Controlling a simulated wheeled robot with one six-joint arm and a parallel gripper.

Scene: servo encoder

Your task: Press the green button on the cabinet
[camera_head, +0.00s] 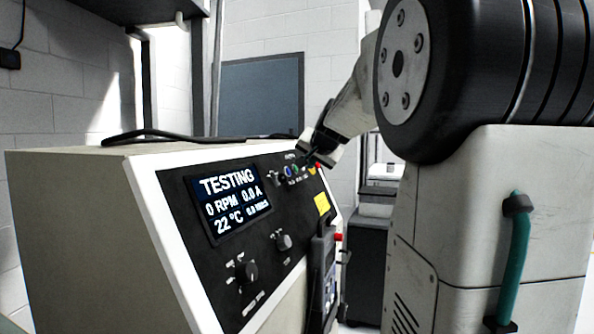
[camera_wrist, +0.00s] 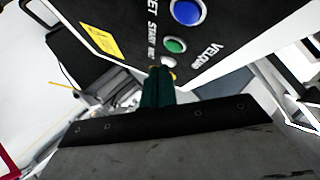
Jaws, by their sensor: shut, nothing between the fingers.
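The cabinet (camera_head: 90,220) has a dark sloped front panel with a lit screen (camera_head: 231,202) reading "TESTING", "0 RPM". The green button (camera_wrist: 175,45) is on this panel, beside a larger-looking blue button (camera_wrist: 186,12). It also shows, very small, in the head view (camera_head: 295,168). My gripper (camera_head: 309,160) is at the upper right part of the panel, close to the row of buttons. In the wrist view its fingers (camera_wrist: 160,76) are together and empty, just below the green button in the picture. A pale button by the fingertips is partly hidden. Contact cannot be told.
A yellow label (camera_head: 322,204) and knobs (camera_head: 284,242) are on the panel. A handheld device (camera_head: 322,270) hangs at the panel's right edge, near a red button (camera_head: 338,237). A black cable (camera_head: 190,135) lies on the cabinet top. Grey equipment stands behind at right.

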